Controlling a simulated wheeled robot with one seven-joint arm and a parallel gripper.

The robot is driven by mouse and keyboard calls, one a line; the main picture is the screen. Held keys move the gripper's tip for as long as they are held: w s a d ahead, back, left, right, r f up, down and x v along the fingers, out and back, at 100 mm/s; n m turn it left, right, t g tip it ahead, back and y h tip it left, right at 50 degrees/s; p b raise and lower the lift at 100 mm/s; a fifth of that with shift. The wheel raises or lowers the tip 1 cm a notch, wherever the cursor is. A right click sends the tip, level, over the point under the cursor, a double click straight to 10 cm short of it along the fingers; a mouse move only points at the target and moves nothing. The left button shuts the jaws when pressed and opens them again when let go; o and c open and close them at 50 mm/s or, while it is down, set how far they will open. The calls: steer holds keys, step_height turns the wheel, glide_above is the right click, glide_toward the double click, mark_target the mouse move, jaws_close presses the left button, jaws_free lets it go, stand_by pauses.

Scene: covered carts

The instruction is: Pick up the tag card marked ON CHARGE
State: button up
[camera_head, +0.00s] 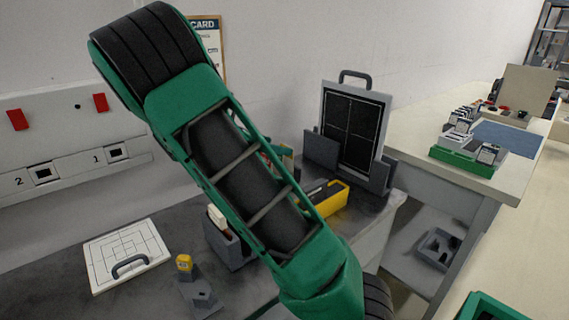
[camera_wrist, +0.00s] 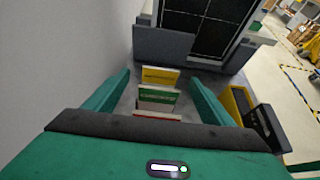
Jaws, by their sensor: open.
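Several tag cards stand in a row between my fingers in the wrist view: one with a yellow band (camera_wrist: 160,74), one with a green band (camera_wrist: 157,96) and one with a red band (camera_wrist: 157,116). Their print is too small to read, so I cannot tell which is marked ON CHARGE. My gripper (camera_wrist: 160,79) is open, with one green finger on each side of the row and no card clamped. In the head view the dark card holder (camera_head: 228,249) shows beside my arm, which hides part of it and my fingertips.
A dark panel with a handle (camera_head: 352,126) stands in a grey rack behind the cards.

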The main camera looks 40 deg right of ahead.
mark_target(287, 161)
steer(key=x, duration=0.3)
steer(key=shift+d, duration=0.35)
steer(key=shift+c, duration=0.7)
steer(key=c, duration=1.3)
